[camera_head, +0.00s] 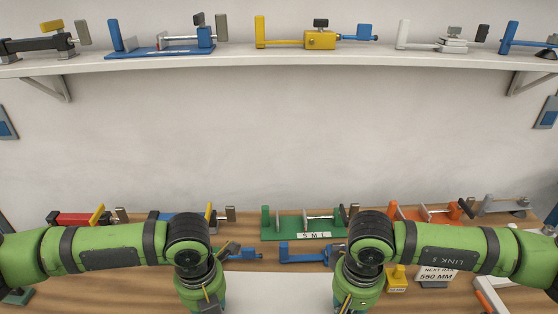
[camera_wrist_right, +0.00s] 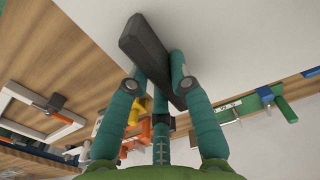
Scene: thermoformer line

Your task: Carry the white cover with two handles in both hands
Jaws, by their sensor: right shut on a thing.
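The white cover (camera_head: 275,292) is a flat pale panel at the bottom middle of the head view, between my two forearms. In the right wrist view the cover (camera_wrist_right: 235,40) fills the upper right, with a dark bar handle (camera_wrist_right: 152,58) on it. My right gripper (camera_wrist_right: 156,78) has its teal fingers closed around this handle. My left gripper (camera_head: 218,302) points down at the cover's left side. Its fingers are mostly hidden by my wrist and the frame edge, and the left handle is hidden. I cannot tell whether the cover touches the bench.
Clamp-like fixtures line the wooden bench (camera_head: 85,293), including a green one (camera_head: 285,224) and a blue one (camera_head: 305,256) behind the cover. A yellow block (camera_head: 397,280) and a sign (camera_head: 436,275) stand to the right. A shelf (camera_head: 270,59) with more fixtures hangs above.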

